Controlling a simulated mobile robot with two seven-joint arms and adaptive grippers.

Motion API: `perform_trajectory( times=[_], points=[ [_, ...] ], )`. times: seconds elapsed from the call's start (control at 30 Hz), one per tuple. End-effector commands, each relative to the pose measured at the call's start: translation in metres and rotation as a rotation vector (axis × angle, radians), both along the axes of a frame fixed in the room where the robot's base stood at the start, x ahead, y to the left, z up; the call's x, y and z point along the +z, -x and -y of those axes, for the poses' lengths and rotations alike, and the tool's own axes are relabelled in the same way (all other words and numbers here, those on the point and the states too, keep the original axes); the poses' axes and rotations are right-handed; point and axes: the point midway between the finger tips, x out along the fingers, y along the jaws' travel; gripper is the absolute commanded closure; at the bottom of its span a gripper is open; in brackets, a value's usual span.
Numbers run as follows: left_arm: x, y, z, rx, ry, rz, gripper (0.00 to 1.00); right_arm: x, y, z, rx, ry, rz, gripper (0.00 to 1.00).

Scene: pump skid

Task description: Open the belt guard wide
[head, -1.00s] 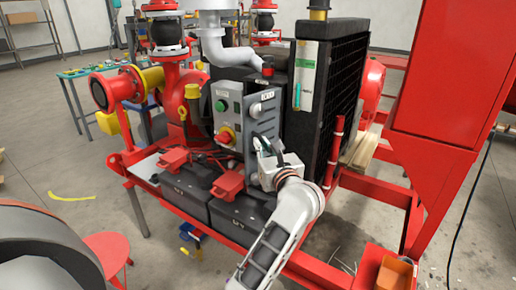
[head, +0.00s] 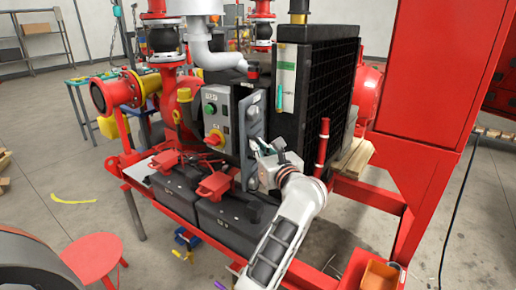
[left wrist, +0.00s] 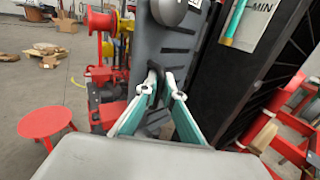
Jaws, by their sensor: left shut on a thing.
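The belt guard (head: 251,122) is a grey slotted panel standing upright beside the control box in the head view. It stands out at an angle from the skid, partly open. In the left wrist view the guard (left wrist: 180,42) rises just beyond the fingers, with dark slots in its face. In the head view the left gripper (head: 264,152) is at the guard's lower right side, and the exact grip is too small to see. My right gripper is not in view.
The grey control box (head: 219,118) with a red-yellow knob stands left of the guard. The black radiator (head: 325,100) stands close on the right. Dark batteries (head: 228,222) with red terminal covers sit below. A red stool (head: 93,256) stands on open floor at left.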

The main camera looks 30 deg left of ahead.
Motion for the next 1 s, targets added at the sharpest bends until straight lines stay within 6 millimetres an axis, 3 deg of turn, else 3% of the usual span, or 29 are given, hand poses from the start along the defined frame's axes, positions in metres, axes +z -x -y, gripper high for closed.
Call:
perform_trajectory(
  times=[0.03, 0.43, 0.5, 0.53, 1.0],
  points=[
    [0.0066, -0.0026, -0.0003, -0.002, -0.013, 0.005, 1.00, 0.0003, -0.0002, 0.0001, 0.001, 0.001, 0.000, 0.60],
    [0.0077, -0.0027, -0.0004, 0.001, -0.012, 0.007, 1.00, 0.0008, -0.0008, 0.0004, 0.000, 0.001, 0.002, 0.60],
    [0.0078, -0.0028, -0.0004, 0.000, -0.012, 0.007, 0.80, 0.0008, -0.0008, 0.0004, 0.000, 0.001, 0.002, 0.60],
    [0.0078, -0.0027, -0.0003, 0.000, -0.012, 0.007, 0.75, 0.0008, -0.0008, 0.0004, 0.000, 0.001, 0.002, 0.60],
    [0.0039, -0.0014, 0.0002, 0.002, -0.006, 0.005, 0.75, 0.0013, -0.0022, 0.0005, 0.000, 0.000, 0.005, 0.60]
  ],
)
